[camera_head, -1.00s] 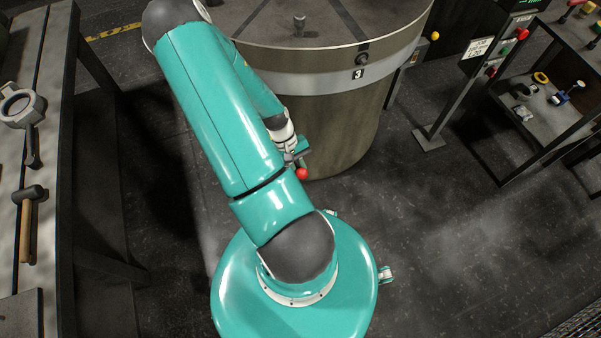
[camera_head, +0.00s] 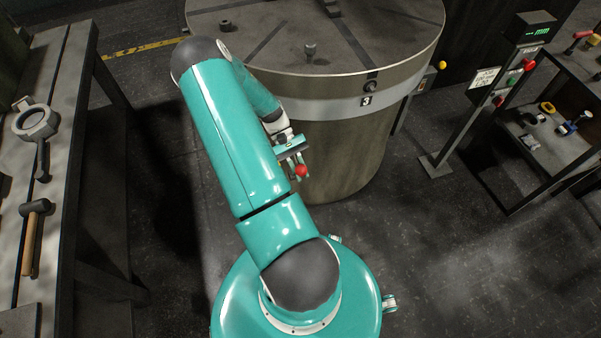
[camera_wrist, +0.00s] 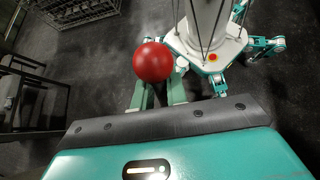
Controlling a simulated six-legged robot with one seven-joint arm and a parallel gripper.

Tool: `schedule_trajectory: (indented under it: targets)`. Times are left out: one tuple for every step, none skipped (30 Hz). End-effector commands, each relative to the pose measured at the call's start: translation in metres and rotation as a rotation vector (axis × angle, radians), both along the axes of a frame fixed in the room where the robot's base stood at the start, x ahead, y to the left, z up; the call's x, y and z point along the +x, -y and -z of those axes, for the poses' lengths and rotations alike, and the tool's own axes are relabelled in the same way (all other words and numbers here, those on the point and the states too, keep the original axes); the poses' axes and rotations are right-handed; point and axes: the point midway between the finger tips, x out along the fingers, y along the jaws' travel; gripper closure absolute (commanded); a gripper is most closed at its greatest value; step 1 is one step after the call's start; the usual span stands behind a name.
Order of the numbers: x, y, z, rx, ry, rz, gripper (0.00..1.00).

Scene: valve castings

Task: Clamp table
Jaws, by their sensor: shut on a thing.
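The round table (camera_head: 345,108) stands at the top middle in the head view, a broad drum with a slotted steel top, a pale band and a "3" label on its rim. My gripper (camera_head: 294,156) is low in front of the drum's near left side. It is shut on a red ball knob (camera_head: 301,170), which shows clearly in the wrist view (camera_wrist: 153,62) at the ends of my two teal fingers (camera_wrist: 158,94). Any lever or shaft behind the knob is hidden, so I cannot tell how it joins the table.
A bench with a ring-shaped tool (camera_head: 36,122) and a hammer (camera_head: 33,237) runs along the left. A post with a display and buttons (camera_head: 504,88) stands right of the table. A shelf with small tools (camera_head: 549,126) is farther right. The floor between is clear.

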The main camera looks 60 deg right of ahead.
Motion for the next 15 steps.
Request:
schedule_trajectory:
  targets:
    - [-0.0017,-0.0005,-0.0013,0.004,-0.006,0.002,1.0]
    - [-0.0017,-0.0005,-0.0014,0.004,-0.006,0.002,1.0]
    - [-0.0017,-0.0005,-0.0014,0.004,-0.006,0.002,1.0]
    - [-0.0018,-0.0006,-0.0015,0.004,-0.006,0.002,1.0]
    - [-0.0018,-0.0007,-0.0014,0.004,-0.006,0.002,1.0]
    - [-0.0018,-0.0007,-0.0014,0.004,-0.005,0.003,1.0]
    - [-0.0018,-0.0007,-0.0014,0.004,-0.005,0.003,1.0]
    - [-0.0019,-0.0008,-0.0015,0.003,-0.006,0.003,0.8]
    - [-0.0019,-0.0008,-0.0015,0.003,-0.006,0.003,0.72]
    - [-0.0018,-0.0008,-0.0014,0.004,-0.005,0.003,0.66]
    - [-0.0016,-0.0007,-0.0013,0.004,-0.005,0.003,0.66]
    - [-0.0015,-0.0007,-0.0011,0.003,-0.004,0.003,0.66]
    - [-0.0014,-0.0006,-0.0011,0.003,-0.004,0.003,0.66]
    - [-0.0012,-0.0006,-0.0009,0.002,-0.003,0.003,0.66]
    - [-0.0011,-0.0005,-0.0008,0.002,-0.003,0.002,0.66]
